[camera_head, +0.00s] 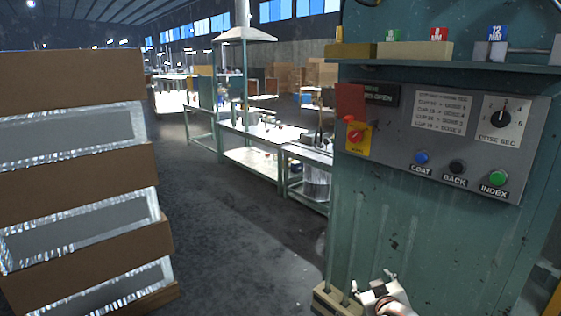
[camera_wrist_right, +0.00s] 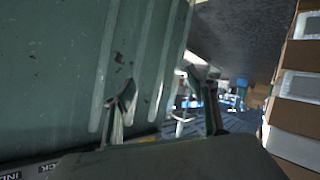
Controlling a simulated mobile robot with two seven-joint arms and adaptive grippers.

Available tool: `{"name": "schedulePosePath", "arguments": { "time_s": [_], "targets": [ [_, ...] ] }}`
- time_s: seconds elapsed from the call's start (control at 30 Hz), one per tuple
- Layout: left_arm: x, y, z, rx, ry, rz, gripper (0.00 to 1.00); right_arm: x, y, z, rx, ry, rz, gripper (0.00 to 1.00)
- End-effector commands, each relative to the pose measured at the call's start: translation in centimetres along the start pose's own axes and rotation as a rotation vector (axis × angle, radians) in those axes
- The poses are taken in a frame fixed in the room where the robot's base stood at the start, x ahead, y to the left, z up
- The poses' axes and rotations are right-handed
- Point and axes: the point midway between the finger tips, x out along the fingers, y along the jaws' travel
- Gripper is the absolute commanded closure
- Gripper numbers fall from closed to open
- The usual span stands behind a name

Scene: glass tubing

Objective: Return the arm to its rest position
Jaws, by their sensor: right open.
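My right gripper (camera_head: 372,283) is at the bottom of the head view, in front of the lower part of the green machine cabinet (camera_head: 400,235). Its two fingers are apart with nothing between them. In the right wrist view the fingers of my right gripper (camera_wrist_right: 165,98) are also spread and empty, with the ribbed green cabinet side (camera_wrist_right: 70,70) close by on the left. I cannot tell whether the gripper touches the cabinet. My left gripper is not in view.
A control panel (camera_head: 440,130) with a dial and several buttons is on the cabinet above my right gripper. Stacked cardboard cartons (camera_head: 75,175) stand at the left. Workbenches (camera_head: 250,140) stand further back. The floor (camera_head: 235,240) between cartons and cabinet is clear.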

Motion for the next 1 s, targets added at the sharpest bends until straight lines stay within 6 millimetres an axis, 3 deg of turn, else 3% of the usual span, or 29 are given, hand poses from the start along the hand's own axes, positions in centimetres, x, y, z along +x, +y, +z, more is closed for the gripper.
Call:
{"name": "schedulePosePath", "arguments": {
  "time_s": [0.03,0.2,0.4,0.5,0.6,0.73,1.0],
  "targets": [
    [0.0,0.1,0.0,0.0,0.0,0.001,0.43,-0.8,-1.7,3.5,-0.002,-0.016,-0.036,0.43],
    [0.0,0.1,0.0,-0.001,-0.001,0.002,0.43,-4.3,-6.4,12.5,0.008,-0.035,-0.14,0.43],
    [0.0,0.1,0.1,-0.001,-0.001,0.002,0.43,-10.7,-10.8,21.7,0.04,-0.057,-0.246,0.43],
    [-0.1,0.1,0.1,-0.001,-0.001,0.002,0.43,-14.3,-12.4,25.4,0.061,-0.067,-0.287,0.43],
    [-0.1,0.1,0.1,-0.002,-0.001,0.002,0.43,-17.4,-13.4,28.0,0.08,-0.074,-0.317,0.43],
    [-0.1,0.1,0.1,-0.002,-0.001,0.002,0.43,-20.0,-14.1,29.9,0.098,-0.078,-0.338,0.43],
    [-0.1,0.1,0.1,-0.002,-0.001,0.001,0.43,-21.1,-14.4,30.5,0.107,-0.078,-0.346,0.43]
  ]
}}
